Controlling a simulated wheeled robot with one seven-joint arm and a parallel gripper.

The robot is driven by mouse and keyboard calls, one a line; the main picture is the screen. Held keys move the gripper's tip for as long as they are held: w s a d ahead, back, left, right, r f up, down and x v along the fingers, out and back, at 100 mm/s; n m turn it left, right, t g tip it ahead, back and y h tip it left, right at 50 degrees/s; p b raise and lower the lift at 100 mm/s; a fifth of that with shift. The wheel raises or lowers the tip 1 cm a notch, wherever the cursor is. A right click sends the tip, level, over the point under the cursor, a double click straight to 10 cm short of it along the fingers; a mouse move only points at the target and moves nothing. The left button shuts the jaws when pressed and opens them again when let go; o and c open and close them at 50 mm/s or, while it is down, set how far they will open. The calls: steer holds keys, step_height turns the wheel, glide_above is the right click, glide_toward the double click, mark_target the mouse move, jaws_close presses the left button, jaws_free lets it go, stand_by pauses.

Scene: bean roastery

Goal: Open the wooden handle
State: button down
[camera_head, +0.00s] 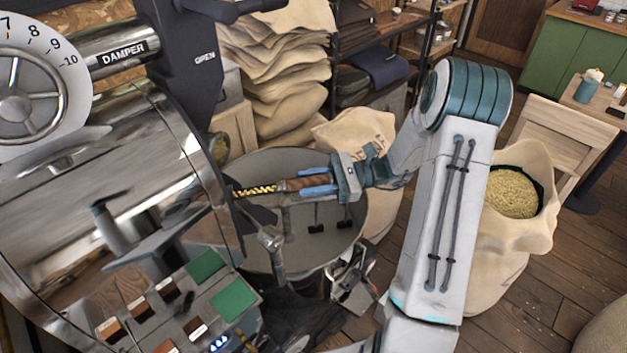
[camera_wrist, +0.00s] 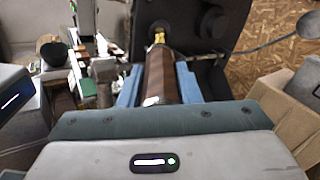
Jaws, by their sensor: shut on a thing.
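The wooden handle (camera_head: 306,184) is a brown grip on a yellow-gold twisted rod at the front of the steel roaster drum (camera_head: 150,170). In the wrist view the handle (camera_wrist: 159,80) runs away from me toward the dark roaster face. My gripper (camera_head: 318,183) is shut on the handle, with a blue finger on either side of it; the fingers also show in the wrist view (camera_wrist: 158,85). The handle's near end is hidden by my gripper. The far end of the rod meets the roaster front.
A round cooling tray (camera_head: 262,170) lies beneath the handle and gripper. A panel with green and brown switches (camera_head: 205,266) is at the lower left. Stacked sacks (camera_head: 275,70) stand behind. An open sack of beans (camera_head: 513,192) stands to the right of my arm.

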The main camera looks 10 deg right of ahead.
steer(key=c, duration=1.1)
jaws_free()
steer(key=shift+d, duration=0.1)
steer(key=shift+s+d+b, duration=0.1)
steer(key=shift+d+b, duration=1.6)
steer(key=shift+d, duration=5.1)
